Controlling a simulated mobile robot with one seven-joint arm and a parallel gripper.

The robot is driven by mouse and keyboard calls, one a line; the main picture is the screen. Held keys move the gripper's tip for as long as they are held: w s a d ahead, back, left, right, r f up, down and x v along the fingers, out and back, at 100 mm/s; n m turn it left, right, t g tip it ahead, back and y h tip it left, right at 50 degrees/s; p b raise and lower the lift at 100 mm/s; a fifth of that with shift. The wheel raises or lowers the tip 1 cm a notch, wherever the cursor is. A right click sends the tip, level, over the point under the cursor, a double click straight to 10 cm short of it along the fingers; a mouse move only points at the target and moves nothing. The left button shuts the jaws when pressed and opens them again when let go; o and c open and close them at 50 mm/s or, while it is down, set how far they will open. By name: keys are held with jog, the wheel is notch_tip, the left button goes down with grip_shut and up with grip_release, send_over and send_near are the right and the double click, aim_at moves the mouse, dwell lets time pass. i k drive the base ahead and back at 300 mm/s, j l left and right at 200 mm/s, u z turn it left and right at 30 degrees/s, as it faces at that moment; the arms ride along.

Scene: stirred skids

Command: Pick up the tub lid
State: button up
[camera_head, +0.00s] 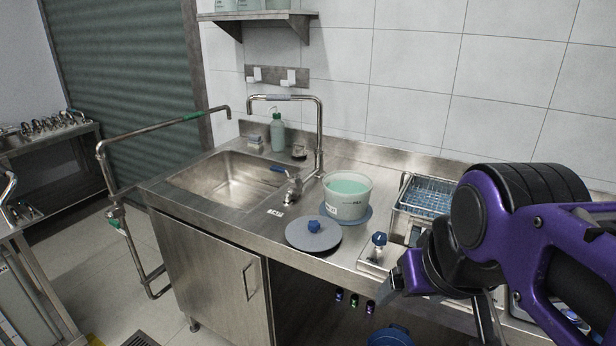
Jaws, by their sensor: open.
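The tub lid (313,238) is a flat grey disc with a blue knob on top. It lies on the steel counter, near the front edge, right of the sink. The white tub (347,196) with pale green liquid stands uncovered behind and to the right of it, on a round blue-grey mat (361,221). My gripper (378,303) is at the end of my purple and black arm, in front of the counter, to the right of and apart from the lid. Its jaws are open and partly hidden by the arm; I see nothing held.
A steel sink (226,181) with a tall faucet (319,130) and a green bottle (277,133) is at the left. A wire rack (427,194) and a blue-knobbed device (379,240) stand right of the tub. The counter between sink and lid is mostly clear.

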aim_at(311, 233)
jog(key=i+j+z, duration=0.2)
jog(key=j, duration=0.15)
jog(key=i+j+z, duration=0.2)
jog(key=j, duration=0.2)
jog(key=j+z, duration=0.2)
jog(key=j, duration=0.2)
